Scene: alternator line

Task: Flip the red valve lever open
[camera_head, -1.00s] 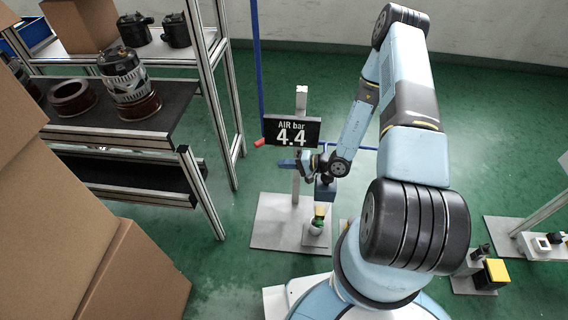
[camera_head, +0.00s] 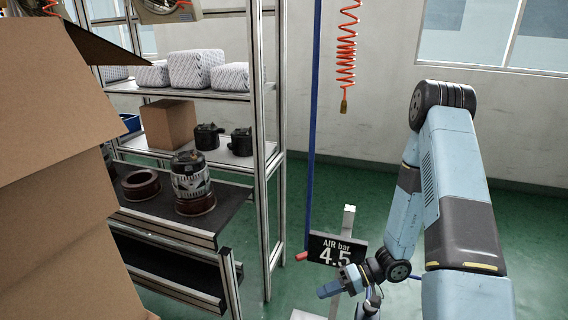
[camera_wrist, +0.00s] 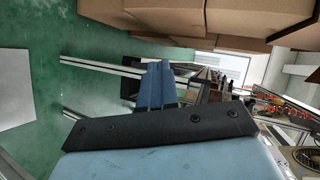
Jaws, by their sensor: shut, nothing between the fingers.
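The red valve lever (camera_head: 302,256) is a small red piece at the lower end of the vertical blue pipe (camera_head: 314,130), just left of the pressure display. It points left and lies close to level; its exact setting is hard to tell at this size. My gripper (camera_head: 324,291) is below and a little right of the lever, in front of the display stand, pointing left. It is apart from the lever in the picture. In the wrist view its blue fingers (camera_wrist: 154,84) are together with nothing between them. I cannot make out the lever in that view.
The display (camera_head: 336,251) reads AIR bar 4.5. A shelf rack (camera_head: 262,150) with alternator parts stands left of the pipe. Cardboard boxes (camera_head: 60,130) fill the near left. A coiled orange hose (camera_head: 346,50) hangs above. Green floor is open between rack and stand.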

